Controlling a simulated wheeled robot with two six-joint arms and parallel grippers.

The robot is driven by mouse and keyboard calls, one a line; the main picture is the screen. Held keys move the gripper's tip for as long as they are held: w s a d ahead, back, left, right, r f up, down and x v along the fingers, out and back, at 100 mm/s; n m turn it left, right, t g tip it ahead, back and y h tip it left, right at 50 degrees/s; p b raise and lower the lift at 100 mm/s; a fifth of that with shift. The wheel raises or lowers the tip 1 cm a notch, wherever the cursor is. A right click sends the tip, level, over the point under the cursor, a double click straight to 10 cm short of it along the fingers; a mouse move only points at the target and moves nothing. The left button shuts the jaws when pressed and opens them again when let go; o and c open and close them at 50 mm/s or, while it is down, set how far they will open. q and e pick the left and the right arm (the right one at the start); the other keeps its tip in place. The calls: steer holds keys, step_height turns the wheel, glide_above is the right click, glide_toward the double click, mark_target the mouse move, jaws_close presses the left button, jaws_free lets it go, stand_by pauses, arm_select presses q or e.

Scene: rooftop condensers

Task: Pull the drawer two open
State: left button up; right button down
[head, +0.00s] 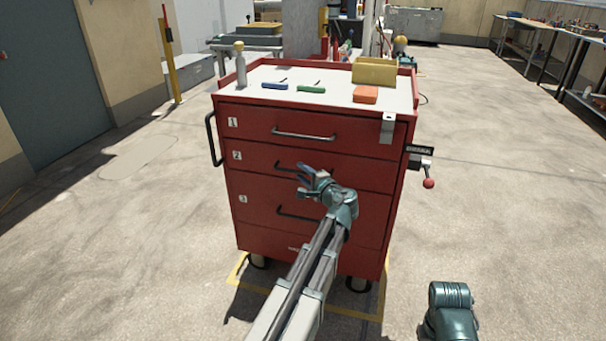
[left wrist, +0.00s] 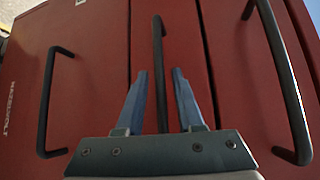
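The red tool cabinet (head: 262,229) stands ahead with its numbered drawers all closed. Drawer two (head: 255,157) is the second from the top, marked by a white "2" label. Its dark bar handle (head: 281,167) is partly hidden by my left gripper (head: 303,178) in the head view. In the left wrist view, the left gripper (left wrist: 161,74) is open, with the drawer two handle (left wrist: 158,45) lined up between its two blue fingers. I cannot tell contact; neither finger visibly presses the bar. My right gripper is not in view.
The handles of drawer one (head: 303,136) and drawer three (head: 293,215) are close above and below. A red-knobbed lever (head: 428,182) projects right.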

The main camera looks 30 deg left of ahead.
arm_select(q)
jaws_close()
stand_by(1.2)
